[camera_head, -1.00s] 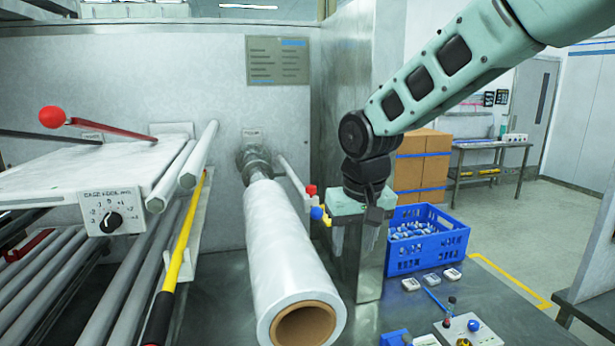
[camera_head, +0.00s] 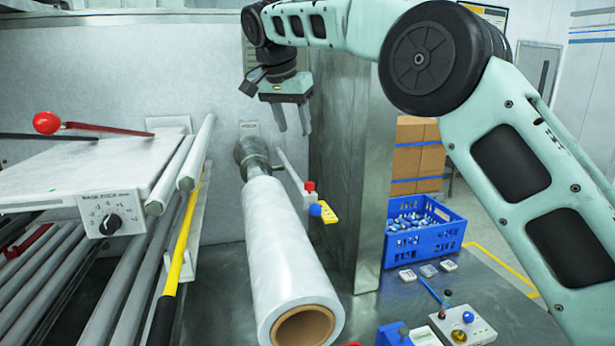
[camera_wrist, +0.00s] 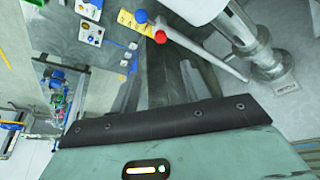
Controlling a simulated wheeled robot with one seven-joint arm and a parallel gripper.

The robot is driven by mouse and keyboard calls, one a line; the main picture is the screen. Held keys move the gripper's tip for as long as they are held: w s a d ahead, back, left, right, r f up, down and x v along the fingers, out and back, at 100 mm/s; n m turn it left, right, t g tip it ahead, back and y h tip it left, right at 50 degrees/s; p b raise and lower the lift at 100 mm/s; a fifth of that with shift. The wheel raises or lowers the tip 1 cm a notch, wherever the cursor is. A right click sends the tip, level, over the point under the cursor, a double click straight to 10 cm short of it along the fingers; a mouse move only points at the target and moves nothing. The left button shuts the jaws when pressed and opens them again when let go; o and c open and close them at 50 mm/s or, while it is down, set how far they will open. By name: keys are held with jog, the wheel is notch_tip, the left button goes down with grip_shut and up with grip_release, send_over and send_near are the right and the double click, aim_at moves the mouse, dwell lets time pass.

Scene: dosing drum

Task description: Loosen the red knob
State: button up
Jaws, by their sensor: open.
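A small red knob (camera_head: 309,186) sits on top of a white block at the end of a pale arm, beside the film roll's far end. A blue ball (camera_head: 315,210) and a yellow tab (camera_head: 328,212) are just below it. In the wrist view the red knob (camera_wrist: 160,37) shows near the top, with the blue ball (camera_wrist: 141,16) beside it. My gripper (camera_head: 292,118) is open and empty, pointing down above the knob and slightly left in the picture, apart from it. A larger red ball (camera_head: 46,122) tips a lever at the far left.
A white film roll (camera_head: 283,250) extends toward me below the gripper. A metal column (camera_head: 350,170) stands right of the knob. A blue crate (camera_head: 425,245) and small control boxes (camera_head: 463,328) are on the bench at right. A dial panel (camera_head: 109,215) is at left.

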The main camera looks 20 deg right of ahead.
aim_at(309, 183)
jog(key=p+x, duration=0.5)
jog(key=x, duration=1.2)
jog(key=shift+w+p, duration=0.1)
jog(key=shift+p, duration=0.25)
jog(key=c, duration=1)
